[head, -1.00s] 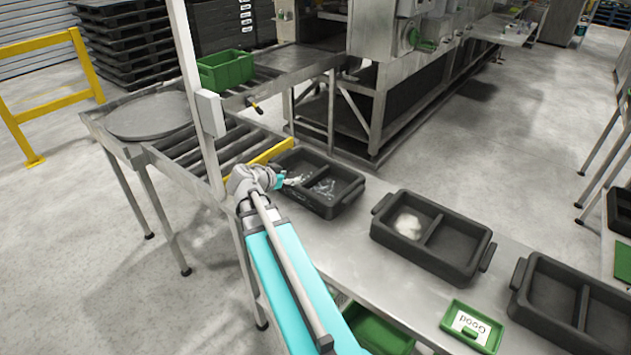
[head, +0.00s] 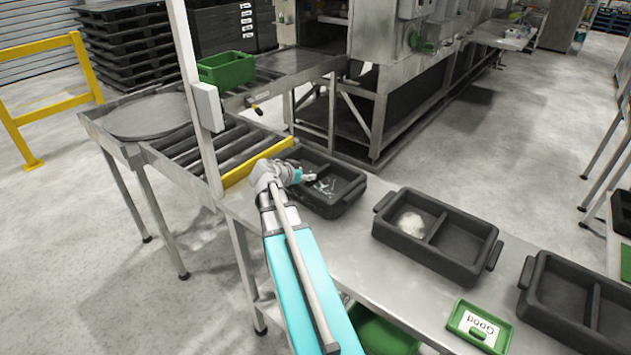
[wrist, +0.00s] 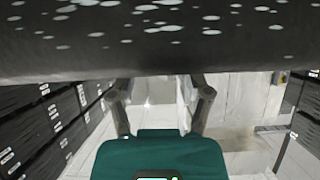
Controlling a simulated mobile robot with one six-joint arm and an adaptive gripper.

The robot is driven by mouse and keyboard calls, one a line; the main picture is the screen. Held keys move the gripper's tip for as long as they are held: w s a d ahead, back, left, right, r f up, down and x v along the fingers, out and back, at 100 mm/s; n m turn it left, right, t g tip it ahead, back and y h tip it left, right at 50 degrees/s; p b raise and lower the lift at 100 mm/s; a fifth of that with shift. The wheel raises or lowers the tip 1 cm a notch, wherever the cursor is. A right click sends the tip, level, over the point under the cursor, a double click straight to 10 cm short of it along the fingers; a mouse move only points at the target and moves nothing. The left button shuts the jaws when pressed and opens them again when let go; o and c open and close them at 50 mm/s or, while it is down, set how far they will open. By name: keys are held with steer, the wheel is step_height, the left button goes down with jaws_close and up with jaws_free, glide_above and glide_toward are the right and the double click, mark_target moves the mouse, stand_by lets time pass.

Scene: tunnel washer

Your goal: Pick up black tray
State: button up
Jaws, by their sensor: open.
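A black two-compartment tray (head: 325,208) sits on the steel table at the left end of a row of similar trays, with whitish bits inside. My gripper (head: 310,175) is at this tray's left part, over its inside; whether it touches is not clear. In the wrist view, the gripper's two fingers (wrist: 161,88) are apart, with nothing seen between them. A dark surface with pale spots (wrist: 160,40) fills the top of that view, very close to the fingers. A second black tray (head: 470,258) holds a white lump, and a third black tray (head: 560,300) looks empty.
A small green tray labelled "Good" (head: 480,327) lies at the table's front. The steel table (head: 375,270) is clear between the trays. A yellow bar (head: 257,160) and a roller conveyor (head: 205,145) lie left of the first tray. A green crate (head: 227,69) stands farther back.

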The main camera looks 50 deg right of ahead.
mark_target(315, 173)
steer(key=shift+d, duration=0.1)
steer(key=b+x, duration=0.2)
steer(key=x, duration=0.2)
steer(key=shift+w+f, duration=0.15)
steer(key=shift+w, duration=0.05)
steer(key=shift+d+f+b, duration=0.15)
steer(key=shift+d+b, duration=0.15)
steer(key=shift+d, duration=0.15)
steer(key=shift+c, duration=0.2)
jaws_close()
